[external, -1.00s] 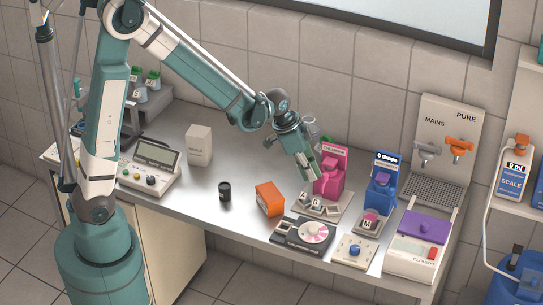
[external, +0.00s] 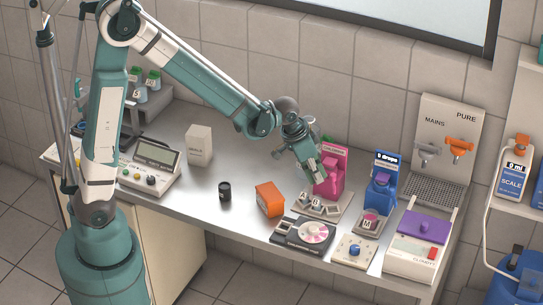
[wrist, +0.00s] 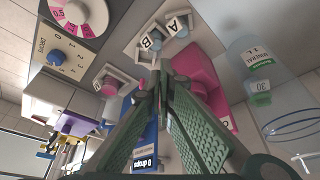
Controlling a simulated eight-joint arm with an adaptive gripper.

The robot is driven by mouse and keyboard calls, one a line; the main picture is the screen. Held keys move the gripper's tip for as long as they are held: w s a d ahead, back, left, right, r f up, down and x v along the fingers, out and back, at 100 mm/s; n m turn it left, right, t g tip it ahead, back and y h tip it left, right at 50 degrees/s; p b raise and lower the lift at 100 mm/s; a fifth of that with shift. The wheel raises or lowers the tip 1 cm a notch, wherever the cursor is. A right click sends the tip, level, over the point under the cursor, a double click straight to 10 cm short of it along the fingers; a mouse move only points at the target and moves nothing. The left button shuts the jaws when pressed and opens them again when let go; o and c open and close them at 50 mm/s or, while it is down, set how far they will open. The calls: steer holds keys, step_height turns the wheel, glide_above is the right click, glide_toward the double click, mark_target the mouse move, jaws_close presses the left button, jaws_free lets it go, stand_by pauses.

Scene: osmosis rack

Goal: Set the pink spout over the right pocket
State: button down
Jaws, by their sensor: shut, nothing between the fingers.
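The pink dispenser (external: 336,160) stands upright on the bench behind a small grey tray (external: 338,213). The tray holds two pockets marked A (external: 303,197) and B (external: 316,204); B is the right one in the external view. In the wrist view, pocket B (wrist: 150,42) and pocket A (wrist: 176,25) lie past the fingertips, and the pink body (wrist: 203,75) is just right of the fingers. My gripper (external: 320,182) is shut and empty, in front of the pink dispenser's left side. It also shows in the wrist view (wrist: 160,75). My fingers partly hide the spout, and I cannot tell which pocket it faces.
A blue dropper bottle (external: 381,180) with an M dish (external: 370,222) stands to the right. An orange box (external: 269,199) and a pink-and-white dial (external: 314,233) sit left and in front.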

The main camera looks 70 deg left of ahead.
steer(key=shift+s+a, duration=0.15)
steer(key=shift+a, duration=0.35)
steer(key=shift+s, duration=0.15)
steer(key=s+r, duration=0.7)
steer(key=r, duration=0.2)
steer(key=shift+s+r+p, duration=0.15)
steer(key=shift+s+p, duration=0.05)
steer(key=shift+p, duration=0.25)
stand_by(0.6)
steer(key=shift+s+d, duration=0.1)
steer(key=shift+d, duration=0.05)
stand_by(0.4)
